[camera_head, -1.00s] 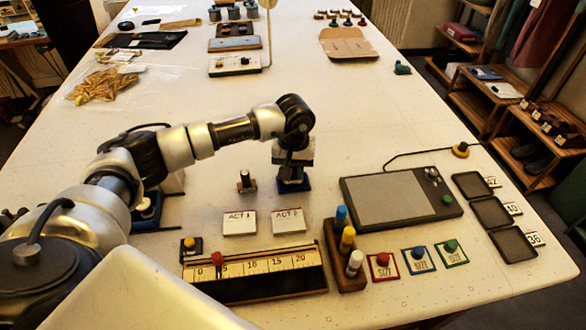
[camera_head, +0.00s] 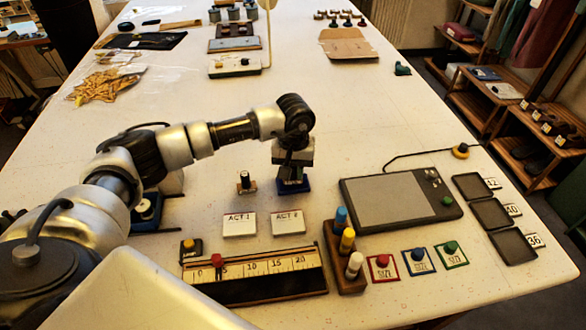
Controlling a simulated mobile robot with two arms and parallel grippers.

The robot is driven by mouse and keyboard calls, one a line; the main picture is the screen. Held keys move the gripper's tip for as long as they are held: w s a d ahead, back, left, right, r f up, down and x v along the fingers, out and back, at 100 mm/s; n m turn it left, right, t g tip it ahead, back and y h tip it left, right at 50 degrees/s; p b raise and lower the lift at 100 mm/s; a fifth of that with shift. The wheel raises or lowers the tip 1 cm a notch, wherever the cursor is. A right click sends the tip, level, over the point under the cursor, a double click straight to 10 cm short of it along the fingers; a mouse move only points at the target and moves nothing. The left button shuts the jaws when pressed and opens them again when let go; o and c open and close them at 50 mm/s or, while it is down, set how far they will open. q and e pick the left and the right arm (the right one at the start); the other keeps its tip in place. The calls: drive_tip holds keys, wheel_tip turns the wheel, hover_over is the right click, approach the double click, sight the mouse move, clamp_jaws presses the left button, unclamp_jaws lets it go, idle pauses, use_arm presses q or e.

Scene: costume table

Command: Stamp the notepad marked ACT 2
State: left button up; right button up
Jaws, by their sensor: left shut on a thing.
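Two white notepads lie side by side on the table: ACT 1 (camera_head: 240,225) on the left and ACT 2 (camera_head: 288,222) on the right. My left gripper (camera_head: 292,177) points down behind the ACT 2 notepad, over a blue pad (camera_head: 294,188). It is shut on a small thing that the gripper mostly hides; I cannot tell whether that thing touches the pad. A small dark stamp (camera_head: 245,183) with a pale top stands upright to the left of the gripper. My right gripper is not in view.
A ruler board (camera_head: 262,287) with a red slider lies in front of the notepads. A wooden rack (camera_head: 333,255) of coloured pegs stands right of it. A grey tablet (camera_head: 398,197) and several knobbed size squares lie to the right.

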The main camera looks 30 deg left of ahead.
use_arm(q)
drive_tip(key=shift+r+p, duration=1.15)
drive_tip(key=shift+r, duration=2.05)
